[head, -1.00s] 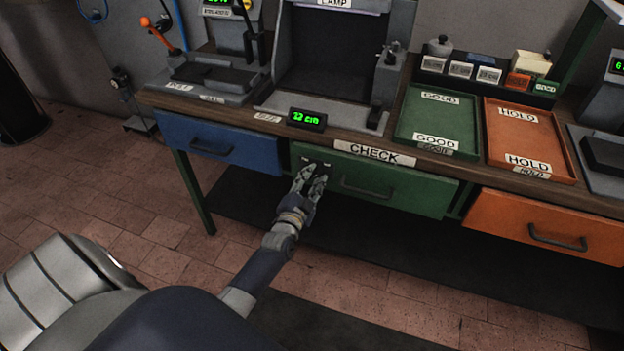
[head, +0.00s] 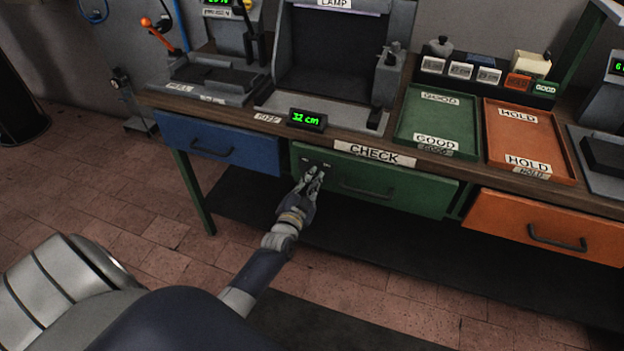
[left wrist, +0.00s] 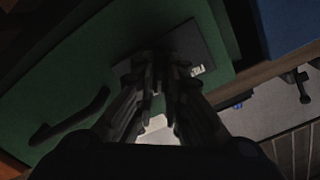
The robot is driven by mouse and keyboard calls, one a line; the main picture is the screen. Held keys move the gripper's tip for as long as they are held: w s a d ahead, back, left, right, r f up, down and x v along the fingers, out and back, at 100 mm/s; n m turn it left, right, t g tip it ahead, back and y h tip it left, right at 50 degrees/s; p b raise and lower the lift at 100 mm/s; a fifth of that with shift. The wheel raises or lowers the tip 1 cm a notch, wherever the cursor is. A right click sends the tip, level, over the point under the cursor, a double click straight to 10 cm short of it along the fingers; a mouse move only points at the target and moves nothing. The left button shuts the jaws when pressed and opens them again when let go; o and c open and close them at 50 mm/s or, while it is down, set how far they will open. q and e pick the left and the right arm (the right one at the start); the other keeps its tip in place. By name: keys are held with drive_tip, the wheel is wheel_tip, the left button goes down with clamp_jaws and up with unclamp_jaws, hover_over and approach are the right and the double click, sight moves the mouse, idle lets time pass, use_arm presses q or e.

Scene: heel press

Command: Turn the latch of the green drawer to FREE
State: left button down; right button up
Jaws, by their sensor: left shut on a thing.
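The green drawer (head: 412,190) is under the bench edge with the CHECK label, and its front looks closed. Its dark latch plate (head: 318,163) with small markings is at the drawer's upper left. My left gripper (head: 313,170) is at this plate, shut on the latch. In the left wrist view the gripper (left wrist: 162,62) is in front of the dark plate (left wrist: 190,45) on the green drawer front (left wrist: 85,95). The fingers hide the latch itself, so I cannot tell its angle. My right gripper is not in view.
A blue drawer (head: 220,143) is to the left and an orange drawer (head: 545,225) to the right. The green drawer's handle (head: 368,192) is right of my gripper. Above are the bench top, a display (head: 307,119) and two trays. Floor in front is clear.

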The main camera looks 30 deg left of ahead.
use_arm(q)
drive_tip(key=shift+a+f+n+b, duration=0.1)
drive_tip(key=shift+n+b, duration=0.15)
drive_tip(key=shift+n, duration=2.35)
drive_tip(key=shift+a+r+n+b, duration=0.1)
drive_tip(key=shift+n+b, duration=0.2)
drive_tip(key=shift+n, duration=2.3)
drive_tip(key=shift+a+f+n+b, duration=0.1)
drive_tip(key=shift+n+b, duration=0.15)
drive_tip(key=shift+n, duration=2.35)
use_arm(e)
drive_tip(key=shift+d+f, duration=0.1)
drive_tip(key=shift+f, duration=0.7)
use_arm(q)
drive_tip(key=c, duration=1.7)
unclamp_jaws()
drive_tip(key=shift+o, duration=0.2)
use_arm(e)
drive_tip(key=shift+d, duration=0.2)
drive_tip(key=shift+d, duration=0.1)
use_arm(q)
drive_tip(key=shift+s, duration=0.15)
